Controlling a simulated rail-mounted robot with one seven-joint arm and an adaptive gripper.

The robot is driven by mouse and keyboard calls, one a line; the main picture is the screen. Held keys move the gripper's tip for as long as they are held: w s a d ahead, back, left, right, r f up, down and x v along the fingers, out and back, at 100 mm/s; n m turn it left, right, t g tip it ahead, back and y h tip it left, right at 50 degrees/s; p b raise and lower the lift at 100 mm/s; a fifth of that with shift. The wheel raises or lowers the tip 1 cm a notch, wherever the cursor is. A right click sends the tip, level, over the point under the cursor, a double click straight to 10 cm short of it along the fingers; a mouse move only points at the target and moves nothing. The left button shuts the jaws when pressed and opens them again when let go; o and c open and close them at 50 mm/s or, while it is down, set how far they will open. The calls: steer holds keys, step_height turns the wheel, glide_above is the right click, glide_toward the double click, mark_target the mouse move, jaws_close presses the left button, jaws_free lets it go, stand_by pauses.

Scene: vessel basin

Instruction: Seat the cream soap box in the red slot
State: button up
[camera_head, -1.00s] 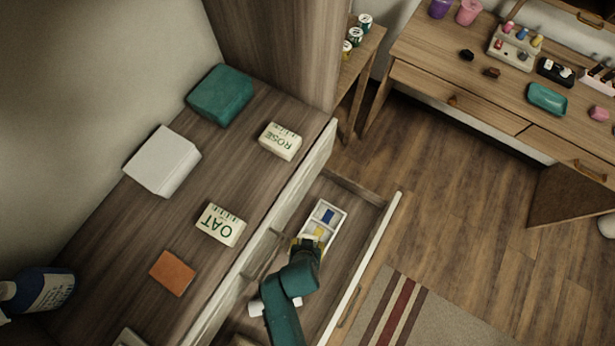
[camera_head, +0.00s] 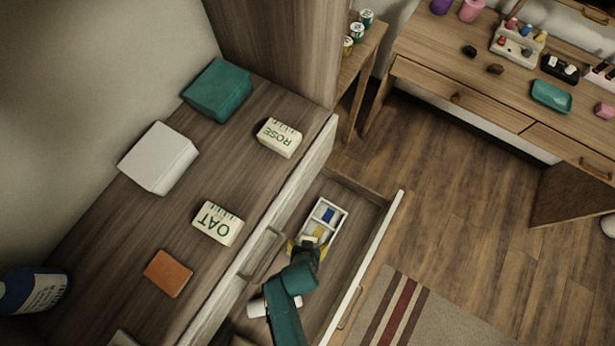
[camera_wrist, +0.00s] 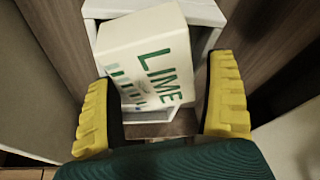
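A cream soap box marked LIME (camera_wrist: 150,62) sits tilted between my fingers in the wrist view. It partly covers a white tray (camera_wrist: 206,12) behind and below it. In the head view the white tray (camera_head: 342,220) lies in the open drawer, with a blue slot (camera_head: 328,215) and a yellow slot (camera_head: 318,232) showing. No red slot is visible; my gripper and the box hide the tray's near end. My gripper (camera_head: 307,249), with yellow fingertips, is over that end. Its fingers are spread around the box, with a narrow gap on the right in the wrist view.
The open drawer's front (camera_head: 372,255) and the cabinet edge flank my arm. On the cabinet top are boxes marked OAT (camera_head: 218,223) and ROSE (camera_head: 279,138), a white box (camera_head: 158,158), a teal box (camera_head: 217,90) and an orange block (camera_head: 168,273). A white object (camera_head: 257,308) lies beside my arm.

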steer(key=d+p+v, duration=0.1)
steer(key=p+v, duration=0.2)
steer(key=v, duration=0.9)
steer(key=shift+a+p, duration=0.4)
steer(key=shift+a, duration=0.05)
steer(key=shift+r, duration=0.15)
